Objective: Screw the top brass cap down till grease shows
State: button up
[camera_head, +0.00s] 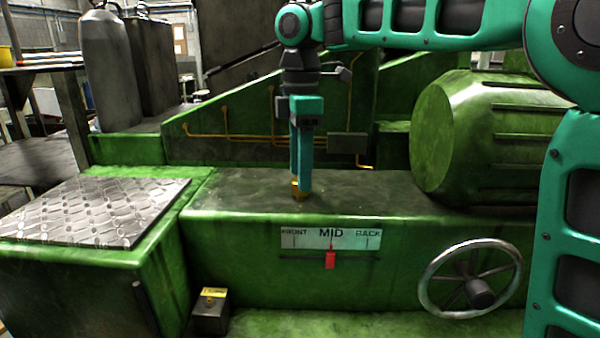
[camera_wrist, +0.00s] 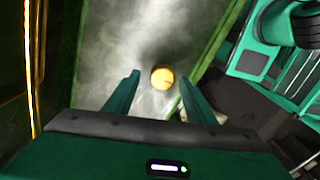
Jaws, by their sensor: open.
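The top brass cap (camera_head: 298,197) stands on the dark flat top of the green machine. In the wrist view it shows as a round gold disc (camera_wrist: 162,78) between the two teal fingertips. My gripper (camera_head: 301,188) points straight down over the cap, with its fingers at or just around it. In the wrist view my gripper (camera_wrist: 159,82) is open, with a finger on each side of the cap and a gap visible on both sides. Contact cannot be made out. The cap's lower part is partly hidden by the fingers, and grease cannot be made out.
A FRONT/MID/BACK scale (camera_head: 331,238) with a red pointer is on the front face. A handwheel (camera_head: 470,279) is at right, beneath a big green motor housing (camera_head: 470,140). Brass pipes (camera_head: 250,138) run behind. A small yellow-topped box (camera_head: 211,312) sits low at left.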

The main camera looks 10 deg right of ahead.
jog(key=shift+f, duration=0.35)
jog(key=shift+r, duration=0.1)
jog(key=c, duration=1)
